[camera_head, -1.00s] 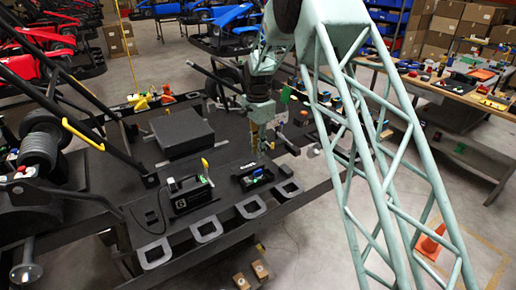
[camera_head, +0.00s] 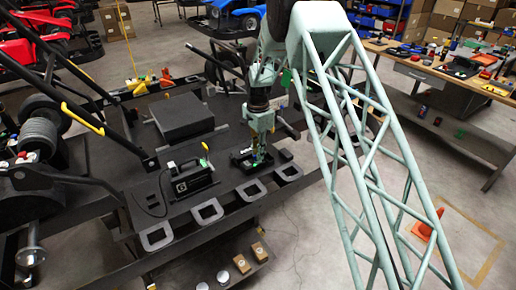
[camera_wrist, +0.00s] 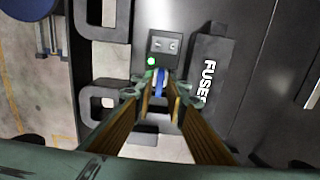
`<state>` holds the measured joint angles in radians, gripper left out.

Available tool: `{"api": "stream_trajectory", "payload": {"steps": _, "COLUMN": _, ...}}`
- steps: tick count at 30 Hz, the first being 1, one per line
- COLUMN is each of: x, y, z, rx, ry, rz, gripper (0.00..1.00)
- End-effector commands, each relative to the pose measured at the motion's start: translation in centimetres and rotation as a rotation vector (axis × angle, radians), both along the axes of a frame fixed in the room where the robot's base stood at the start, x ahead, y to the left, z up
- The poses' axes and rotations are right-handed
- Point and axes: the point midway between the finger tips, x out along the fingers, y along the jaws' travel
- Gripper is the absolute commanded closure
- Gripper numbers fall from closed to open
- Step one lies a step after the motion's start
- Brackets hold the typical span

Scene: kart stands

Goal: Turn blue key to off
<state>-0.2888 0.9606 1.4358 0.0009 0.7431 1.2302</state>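The blue key (camera_wrist: 160,84) shows in the wrist view as a narrow upright blue piece below a small dark panel (camera_wrist: 163,45) with a lit green light (camera_wrist: 152,61). My gripper (camera_wrist: 160,93) has one fingertip on each side of the key, with the tips very close to it. I cannot tell whether they touch or grip it. In the head view my gripper (camera_head: 257,160) points down at the small black switch box (camera_head: 242,160) on the dark kart deck, and the key is hidden there.
A black box marked FUSES (camera_wrist: 208,80) lies just right of the key in the wrist view. In the head view a black case with a yellow-tipped lever (camera_head: 190,180) stands left of my gripper. A larger flat black box (camera_head: 183,117) sits behind. Loop brackets (camera_head: 208,213) line the front edge.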

Motion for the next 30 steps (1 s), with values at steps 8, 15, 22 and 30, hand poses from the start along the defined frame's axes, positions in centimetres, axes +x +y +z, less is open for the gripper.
{"api": "stream_trajectory", "payload": {"steps": 8, "x": 0.0, "y": 0.0, "z": -1.5, "rx": -0.001, "ry": 0.001, "rz": 0.0, "gripper": 0.87}}
{"api": "stream_trajectory", "payload": {"steps": 15, "x": 0.0, "y": 0.0, "z": -1.6, "rx": 0.0, "ry": 0.0, "rz": 0.0, "gripper": 0.87}}
{"api": "stream_trajectory", "payload": {"steps": 22, "x": 0.0, "y": 0.0, "z": -1.5, "rx": 0.0, "ry": 0.0, "rz": 0.0, "gripper": 1.0}}
{"api": "stream_trajectory", "payload": {"steps": 30, "x": 0.0, "y": 0.0, "z": -1.5, "rx": 0.0, "ry": 0.0, "rz": 0.003, "gripper": 1.0}}
